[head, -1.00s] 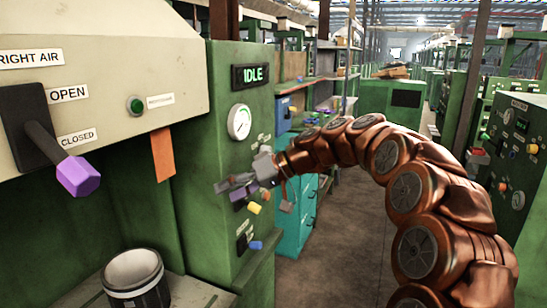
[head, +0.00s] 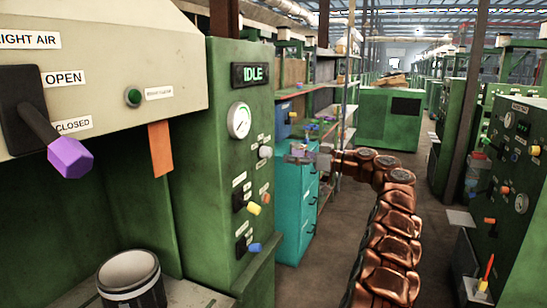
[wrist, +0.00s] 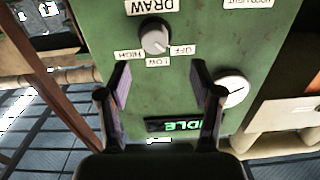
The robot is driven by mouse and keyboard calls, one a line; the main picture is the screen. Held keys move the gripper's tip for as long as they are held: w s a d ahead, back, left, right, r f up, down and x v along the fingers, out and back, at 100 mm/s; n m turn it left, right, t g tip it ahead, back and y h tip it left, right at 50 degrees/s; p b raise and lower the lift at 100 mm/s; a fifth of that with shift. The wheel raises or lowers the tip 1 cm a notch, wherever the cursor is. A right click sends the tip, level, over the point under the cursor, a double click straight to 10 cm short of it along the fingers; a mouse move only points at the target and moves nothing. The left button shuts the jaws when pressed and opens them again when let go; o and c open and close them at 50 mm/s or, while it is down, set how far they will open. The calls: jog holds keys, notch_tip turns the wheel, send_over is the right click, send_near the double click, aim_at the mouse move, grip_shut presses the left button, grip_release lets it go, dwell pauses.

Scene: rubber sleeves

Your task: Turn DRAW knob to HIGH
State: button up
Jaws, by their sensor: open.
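The DRAW knob (wrist: 154,37) is a round grey knob on the green panel. The wrist view shows it upside down, with HIGH (wrist: 128,55), LOW (wrist: 158,62) and OFF (wrist: 182,50) labels around it. In the head view the grey knob (head: 265,152) sits below and right of the gauge. My gripper (wrist: 160,73) is open and empty, facing the panel. The knob lies just beyond the gap between the fingertips, not between them. In the head view my gripper (head: 289,158) is right of the knob, apparently clear of it.
A gauge (head: 239,121) and an IDLE display (head: 250,75) sit above the knob. A yellow knob (head: 254,209) and a blue knob (head: 255,247) are lower on the panel. A purple-handled lever (head: 70,157) juts out at left. The aisle floor (head: 320,240) is open.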

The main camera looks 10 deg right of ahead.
aim_at(270, 153)
jog(key=p+x, duration=0.1)
jog(key=x, duration=0.2)
jog(key=p+x, duration=0.1)
jog(key=x, duration=0.2)
jog(key=shift+w+d+p, duration=0.1)
jog(key=shift+w+p, duration=0.25)
jog(key=shift+w, duration=0.05)
jog(key=shift+w+a+f, duration=0.2)
jog(key=shift+w+a, duration=0.15)
jog(key=shift+a, duration=0.1)
jog(key=shift+c, duration=0.2)
jog(key=c, duration=1.1)
